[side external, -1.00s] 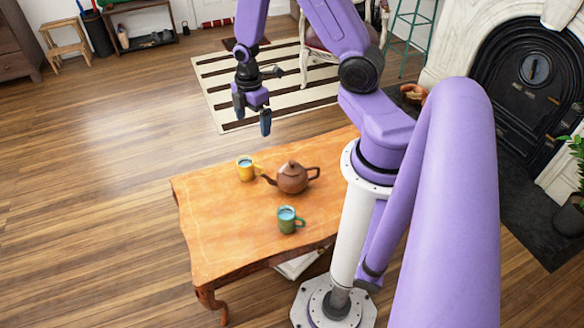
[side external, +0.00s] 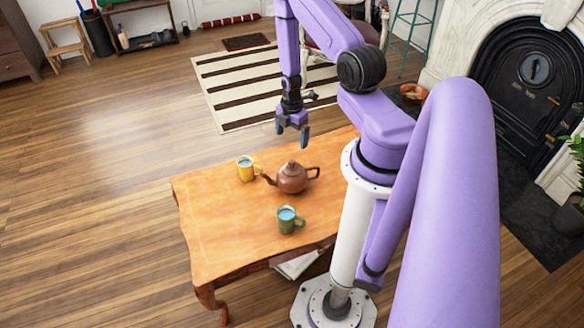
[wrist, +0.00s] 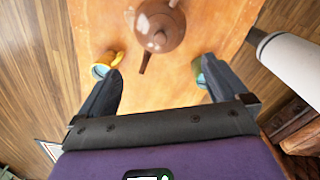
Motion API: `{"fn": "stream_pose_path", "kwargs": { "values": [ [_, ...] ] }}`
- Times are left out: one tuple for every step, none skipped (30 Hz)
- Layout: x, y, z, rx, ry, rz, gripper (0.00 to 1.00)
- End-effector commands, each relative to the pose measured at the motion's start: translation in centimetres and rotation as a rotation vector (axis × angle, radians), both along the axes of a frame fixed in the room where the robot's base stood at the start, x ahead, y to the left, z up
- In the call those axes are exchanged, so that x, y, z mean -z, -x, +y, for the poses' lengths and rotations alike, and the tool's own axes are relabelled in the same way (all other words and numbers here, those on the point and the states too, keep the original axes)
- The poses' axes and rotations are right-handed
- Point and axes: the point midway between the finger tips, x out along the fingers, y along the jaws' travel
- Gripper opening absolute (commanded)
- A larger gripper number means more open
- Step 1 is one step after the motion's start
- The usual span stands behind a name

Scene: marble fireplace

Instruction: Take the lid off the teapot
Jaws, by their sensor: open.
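The brown teapot (side external: 292,179) stands on the wooden table with its lid (side external: 291,167) on top. In the side view its spout points left and its handle right. In the wrist view the teapot (wrist: 158,26) is at the top middle, spout towards me, and its lid (wrist: 158,22) shows from above. My gripper (side external: 293,138) is open and empty, in the air above the teapot and pointing down. In the wrist view the open fingers of my gripper (wrist: 158,78) are spread wide, below the teapot's spout. Nothing is between them.
A yellow mug (side external: 246,170) stands left of the teapot and a green mug (side external: 288,221) in front of it, both with pale blue insides. The table (side external: 225,222) is otherwise clear. A striped rug (side external: 228,95) lies on the floor behind.

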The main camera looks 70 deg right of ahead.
Motion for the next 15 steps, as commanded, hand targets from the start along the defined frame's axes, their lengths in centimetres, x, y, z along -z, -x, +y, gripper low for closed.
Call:
{"fn": "stream_pose_path", "kwargs": {
  "values": [
    [0.8, 0.1, 0.1, 0.000, -0.002, 0.002, 1.00],
    [1.2, 0.1, 0.1, 0.000, -0.002, 0.002, 1.00],
    [1.7, 0.1, 0.1, 0.000, -0.002, 0.002, 1.00],
    [2.2, 0.1, 0.1, 0.000, -0.002, 0.003, 1.00],
    [2.5, 0.1, 0.1, 0.000, -0.002, 0.002, 1.00],
    [3.1, 0.1, 0.1, 0.000, -0.002, 0.002, 1.00],
    [3.5, 0.1, 0.1, 0.000, -0.002, 0.002, 1.00],
    [3.9, 0.1, 0.1, 0.000, -0.001, 0.002, 1.00],
    [4.5, 0.1, 0.1, 0.000, -0.002, 0.002, 1.00],
    [4.9, 0.1, 0.1, 0.000, -0.002, 0.002, 1.00],
    [5.3, 0.1, 0.1, 0.000, -0.002, 0.002, 1.00],
    [5.9, 0.1, 0.1, 0.000, -0.002, 0.002, 1.00],
    [6.2, 0.1, 0.1, 0.000, -0.002, 0.002, 1.00],
    [6.6, 0.1, 0.1, 0.000, -0.002, 0.002, 1.00],
    [7.1, 0.0, 0.0, 0.000, 0.000, 0.001, 1.00]
  ]
}}
